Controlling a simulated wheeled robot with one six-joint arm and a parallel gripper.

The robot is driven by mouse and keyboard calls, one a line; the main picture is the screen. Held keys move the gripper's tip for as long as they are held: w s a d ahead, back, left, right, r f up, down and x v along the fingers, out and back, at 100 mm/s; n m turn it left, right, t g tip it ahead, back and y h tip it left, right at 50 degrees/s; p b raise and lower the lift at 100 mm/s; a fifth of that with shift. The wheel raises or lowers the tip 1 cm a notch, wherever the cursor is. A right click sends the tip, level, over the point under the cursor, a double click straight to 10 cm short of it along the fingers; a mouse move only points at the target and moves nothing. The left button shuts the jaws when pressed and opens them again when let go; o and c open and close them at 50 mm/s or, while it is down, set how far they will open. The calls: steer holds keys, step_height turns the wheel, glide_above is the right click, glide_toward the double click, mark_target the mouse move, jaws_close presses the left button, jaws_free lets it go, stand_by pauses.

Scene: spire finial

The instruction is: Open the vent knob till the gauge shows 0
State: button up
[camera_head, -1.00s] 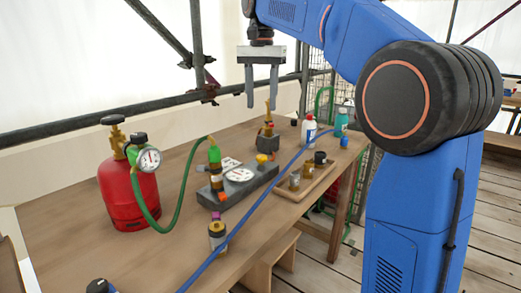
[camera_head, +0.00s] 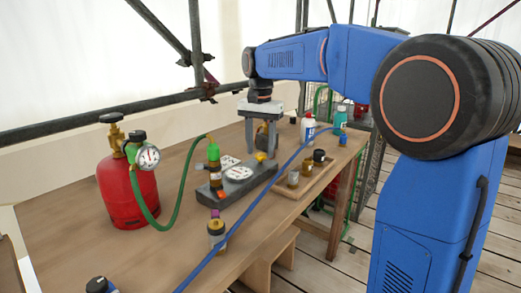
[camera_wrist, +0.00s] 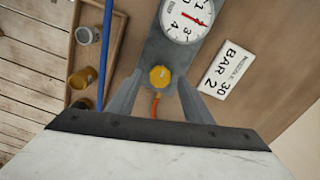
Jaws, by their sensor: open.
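The yellow vent knob (camera_wrist: 160,76) sits at the end of a grey block (camera_wrist: 150,52) in the wrist view; it also shows in the head view (camera_head: 261,157). The whole dial shows small in the head view (camera_head: 238,173). My gripper (camera_wrist: 160,88) is open and empty, pointing down above the knob. Its fingers are on either side of the knob in the wrist view; I cannot tell how high above it they are.
A white card (camera_wrist: 225,80) reading "BAR 2" lies beside the block. A blue hose (camera_head: 230,232) crosses the table. A wooden tray (camera_head: 288,192) with small jars stands right of the block. A red gas cylinder (camera_head: 128,195) with a green hose stands at the left.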

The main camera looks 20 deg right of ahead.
steer(key=shift+f, duration=0.45)
steer(key=c, duration=1.1)
steer(key=shift+o, duration=0.2)
steer(key=shift+n, duration=0.3)
steer(key=n, duration=1.1)
steer(key=shift+n, duration=0.3)
